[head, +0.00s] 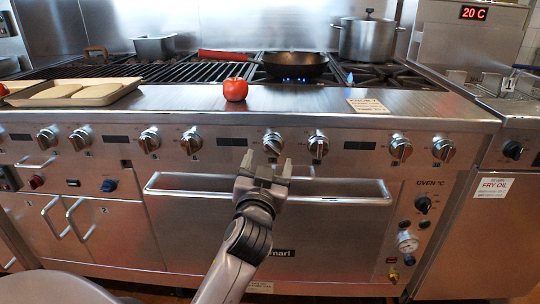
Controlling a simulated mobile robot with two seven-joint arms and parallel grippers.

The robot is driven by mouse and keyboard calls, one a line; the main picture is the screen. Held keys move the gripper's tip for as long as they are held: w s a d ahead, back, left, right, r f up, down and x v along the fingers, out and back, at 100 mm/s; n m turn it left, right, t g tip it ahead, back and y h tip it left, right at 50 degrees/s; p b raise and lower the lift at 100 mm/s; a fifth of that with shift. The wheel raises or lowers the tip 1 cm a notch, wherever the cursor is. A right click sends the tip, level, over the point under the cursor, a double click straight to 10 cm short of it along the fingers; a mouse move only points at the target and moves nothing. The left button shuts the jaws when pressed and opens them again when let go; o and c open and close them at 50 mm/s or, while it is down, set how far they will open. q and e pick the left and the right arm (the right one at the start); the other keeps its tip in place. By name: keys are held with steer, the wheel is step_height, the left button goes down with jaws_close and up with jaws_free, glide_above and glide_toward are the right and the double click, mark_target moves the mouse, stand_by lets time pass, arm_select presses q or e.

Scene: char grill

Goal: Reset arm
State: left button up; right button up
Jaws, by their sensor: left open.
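My left gripper (266,162) is in the lower middle of the head view, in front of the oven door and its handle. Its two fingers point up towards the knob row and stand apart, with nothing between them. My left arm reaches up to it from the bottom of the picture. A control knob (273,142) shows just above and between the fingertips; I cannot tell whether they touch it. My right gripper is not in the picture.
A tomato (235,89) sits on the steel front ledge. A pan (294,64) with a red handle stands over a lit blue flame. A pot (367,40) stands at the back right. A tray (75,91) is at left. The oven handle (330,192) juts out.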

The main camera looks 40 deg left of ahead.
arm_select(q)
steer(key=shift+v, duration=0.9)
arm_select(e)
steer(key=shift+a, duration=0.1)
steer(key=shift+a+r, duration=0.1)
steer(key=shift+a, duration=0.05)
